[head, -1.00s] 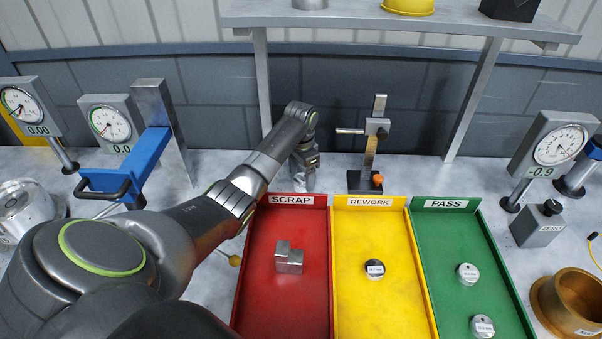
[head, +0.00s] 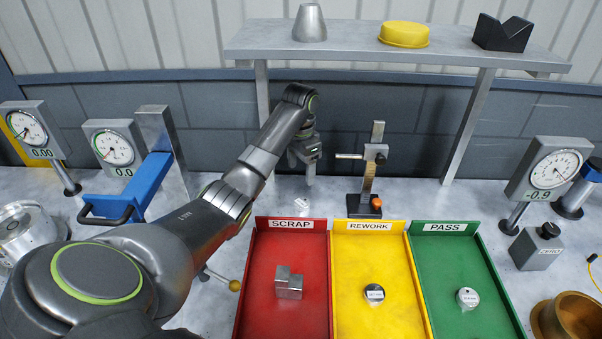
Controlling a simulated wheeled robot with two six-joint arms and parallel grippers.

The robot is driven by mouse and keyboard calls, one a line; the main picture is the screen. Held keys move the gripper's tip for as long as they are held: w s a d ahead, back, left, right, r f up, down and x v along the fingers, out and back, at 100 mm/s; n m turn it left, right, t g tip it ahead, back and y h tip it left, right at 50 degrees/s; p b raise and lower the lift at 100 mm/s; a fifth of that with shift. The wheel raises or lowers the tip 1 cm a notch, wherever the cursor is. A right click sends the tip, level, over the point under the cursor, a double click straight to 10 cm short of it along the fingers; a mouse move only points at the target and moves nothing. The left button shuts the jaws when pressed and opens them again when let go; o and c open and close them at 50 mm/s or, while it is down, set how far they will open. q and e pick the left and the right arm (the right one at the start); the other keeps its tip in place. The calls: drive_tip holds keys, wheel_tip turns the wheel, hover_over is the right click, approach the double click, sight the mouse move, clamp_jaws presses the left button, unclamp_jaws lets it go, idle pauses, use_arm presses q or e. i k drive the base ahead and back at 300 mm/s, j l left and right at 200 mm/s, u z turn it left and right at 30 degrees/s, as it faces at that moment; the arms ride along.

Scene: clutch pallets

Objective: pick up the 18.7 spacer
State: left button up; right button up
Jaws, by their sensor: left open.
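My left gripper (head: 304,178) points down above the bench behind the red SCRAP tray; it is open, with nothing seen between its fingers. A small pale piece with a label (head: 302,203) lies on the bench just below it, apart from the fingers. A dark labelled round spacer (head: 374,293) stands in the yellow REWORK tray. A silver labelled round spacer (head: 467,298) stands in the green PASS tray. The labels are too small to read, so I cannot tell which piece is the 18.7 spacer. My right gripper is not in view.
A stepped metal block (head: 289,285) sits in the red tray (head: 255,262). A gauge stand with an orange knob (head: 366,175) stands right of my gripper. A shelf (head: 350,45) overhangs the back. Dial gauges stand on both sides, with a brass bowl (head: 572,318) at right.

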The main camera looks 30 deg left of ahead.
sight(374, 293)
drive_tip(key=k+l, duration=1.6)
drive_tip(key=k, duration=0.1)
